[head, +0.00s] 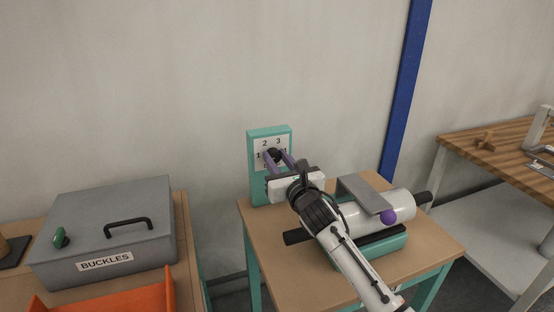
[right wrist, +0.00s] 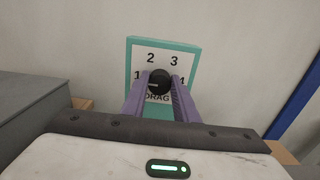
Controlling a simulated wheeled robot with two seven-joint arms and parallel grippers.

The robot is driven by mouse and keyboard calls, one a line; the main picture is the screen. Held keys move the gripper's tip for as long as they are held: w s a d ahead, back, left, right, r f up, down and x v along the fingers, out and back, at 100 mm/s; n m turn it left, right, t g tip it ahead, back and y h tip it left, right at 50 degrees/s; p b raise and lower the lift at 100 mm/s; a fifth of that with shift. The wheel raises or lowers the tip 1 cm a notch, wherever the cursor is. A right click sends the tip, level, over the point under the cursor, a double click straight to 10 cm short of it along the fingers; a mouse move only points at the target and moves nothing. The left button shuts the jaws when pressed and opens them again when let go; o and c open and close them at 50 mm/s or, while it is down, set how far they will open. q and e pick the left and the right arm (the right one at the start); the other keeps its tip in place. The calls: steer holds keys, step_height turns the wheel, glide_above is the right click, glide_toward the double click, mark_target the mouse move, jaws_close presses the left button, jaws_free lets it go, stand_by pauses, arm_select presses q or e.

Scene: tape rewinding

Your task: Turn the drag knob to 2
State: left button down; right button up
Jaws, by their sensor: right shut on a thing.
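The drag knob (head: 274,155) is a black round knob on a teal panel (head: 254,185) with a white dial face. In the right wrist view, the knob (right wrist: 160,79) sits amid the numbers 1, 2, 3 and a partly covered 4, above the word DRAG. Its pale mark points left, toward the 1 side. My right gripper (head: 278,157) is shut on the knob, one purple finger on each side; the same fingers show in the right wrist view (right wrist: 160,88). My left gripper is not in view.
A grey BUCKLES box (head: 75,220) and an orange tray (head: 110,301) are at left. A wooden bench (head: 480,127) is at right.

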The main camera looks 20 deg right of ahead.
steer(key=shift+m, duration=0.7)
steer(key=m+p, duration=0.1)
steer(key=m, duration=0.6)
steer(key=m+p, duration=0.1)
steer(key=m, duration=0.2)
steer(key=shift+d+f, duration=0.1)
steer(key=shift+f, duration=0.1)
steer(key=shift+m, duration=0.3)
steer(key=o, duration=1.1)
steer(key=shift+c, duration=0.2)
